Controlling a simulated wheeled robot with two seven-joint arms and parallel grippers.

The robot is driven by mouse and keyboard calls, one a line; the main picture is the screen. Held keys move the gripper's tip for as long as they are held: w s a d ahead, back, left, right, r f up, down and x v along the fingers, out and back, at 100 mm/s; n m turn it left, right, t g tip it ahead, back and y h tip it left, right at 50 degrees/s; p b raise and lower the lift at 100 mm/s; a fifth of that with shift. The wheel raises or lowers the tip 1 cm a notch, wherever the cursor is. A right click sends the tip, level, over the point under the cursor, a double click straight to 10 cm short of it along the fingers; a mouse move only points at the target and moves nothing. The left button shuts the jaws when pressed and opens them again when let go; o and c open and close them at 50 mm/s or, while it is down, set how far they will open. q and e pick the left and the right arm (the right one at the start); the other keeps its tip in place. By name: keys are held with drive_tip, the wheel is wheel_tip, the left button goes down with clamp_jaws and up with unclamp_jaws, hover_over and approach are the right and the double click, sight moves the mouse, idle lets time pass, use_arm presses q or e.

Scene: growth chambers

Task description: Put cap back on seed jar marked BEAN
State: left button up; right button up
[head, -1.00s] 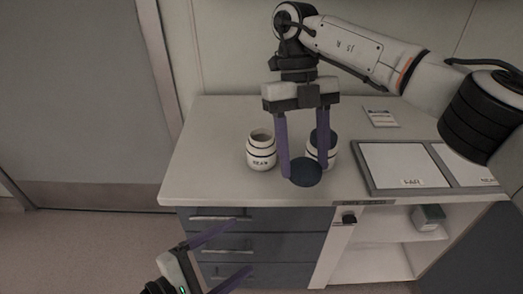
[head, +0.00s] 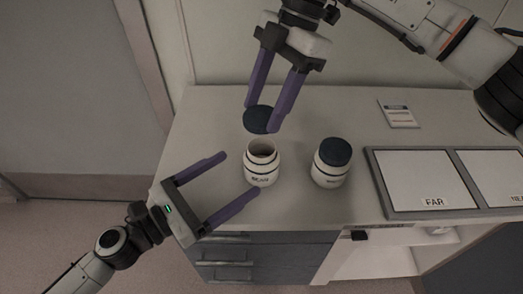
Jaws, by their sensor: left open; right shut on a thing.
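The open white jar (head: 262,167) stands upright on the counter; its label appears to read BEAN, and its mouth is uncovered. My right gripper (head: 260,117) is shut on a dark blue cap (head: 259,120), held just above and behind the open jar, apart from its mouth. My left gripper (head: 240,175) is open, its purple fingers pointing right toward the jar. One finger is behind-left of the jar and the other is near its lower left side. It is not visibly gripping the jar.
A second white jar (head: 330,168) with a dark cap on stands to the right. Farther right is a tray with pale panels, one marked FAR (head: 427,181). A small labelled card (head: 398,114) lies behind it. Drawers (head: 225,254) are below the counter's front edge.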

drive_tip(key=shift+f, duration=0.1)
use_arm(q)
drive_tip(key=shift+s+d, duration=0.1)
use_arm(e)
drive_tip(key=shift+s, duration=0.15)
use_arm(q)
drive_tip(key=x, duration=1.2)
drive_tip(key=shift+f, duration=0.1)
drive_tip(key=c, duration=1.6)
use_arm(e)
approach(262, 162)
drive_tip(key=shift+w+a+f, duration=0.35)
drive_tip(key=shift+a+f, duration=0.3)
drive_tip(key=shift+w+a+f, duration=0.35)
drive_tip(key=shift+a+f, duration=0.25)
drive_tip(key=shift+f, duration=0.85)
drive_tip(key=shift+f, duration=0.55)
